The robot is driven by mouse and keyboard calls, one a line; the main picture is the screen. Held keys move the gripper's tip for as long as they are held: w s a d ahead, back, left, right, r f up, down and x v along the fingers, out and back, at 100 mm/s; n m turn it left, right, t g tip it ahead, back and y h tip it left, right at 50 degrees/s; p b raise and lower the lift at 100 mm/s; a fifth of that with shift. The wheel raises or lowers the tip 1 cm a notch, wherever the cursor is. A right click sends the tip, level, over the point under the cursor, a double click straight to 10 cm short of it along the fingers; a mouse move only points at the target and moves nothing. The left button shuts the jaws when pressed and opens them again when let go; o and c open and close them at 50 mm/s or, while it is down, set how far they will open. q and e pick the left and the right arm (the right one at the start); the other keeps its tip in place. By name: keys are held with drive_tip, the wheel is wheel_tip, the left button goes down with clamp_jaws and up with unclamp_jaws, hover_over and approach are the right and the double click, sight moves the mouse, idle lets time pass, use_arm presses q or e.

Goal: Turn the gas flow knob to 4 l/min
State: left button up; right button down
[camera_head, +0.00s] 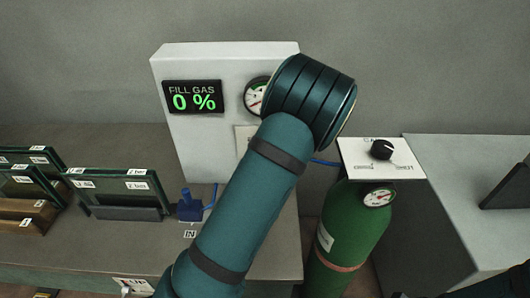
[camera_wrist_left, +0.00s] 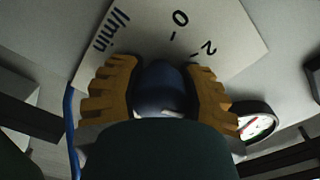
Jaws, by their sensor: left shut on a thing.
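The gas flow knob (camera_wrist_left: 163,84) is dark blue and shows in the left wrist view against a pale plate (camera_wrist_left: 215,25) printed with "0", "2" and "l/min". The two ochre ribbed fingers of my left gripper (camera_wrist_left: 160,92) stand on either side of the knob and are shut on it. A pale mark shows low on the knob, but I cannot read its setting. In the head view my left arm covers the gripper and the knob, and only a corner of the pale plate (camera_head: 243,137) shows. My right gripper is not clearly in view.
A white panel (camera_head: 185,140) carries a display (camera_head: 193,97) reading "FILL GAS 0 %" and a partly covered gauge (camera_head: 254,95). A green cylinder (camera_head: 345,240) with a black knob (camera_head: 381,149) above it stands right. Glass frames (camera_head: 120,187) and a blue fitting (camera_head: 190,207) are left.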

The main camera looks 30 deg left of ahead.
use_arm(q)
drive_tip(key=shift+f+n+b, duration=0.1)
drive_tip(key=shift+n+b, duration=0.2)
drive_tip(key=shift+n, duration=0.3)
drive_tip(key=o, duration=1.2)
drive_tip(key=shift+o, duration=0.2)
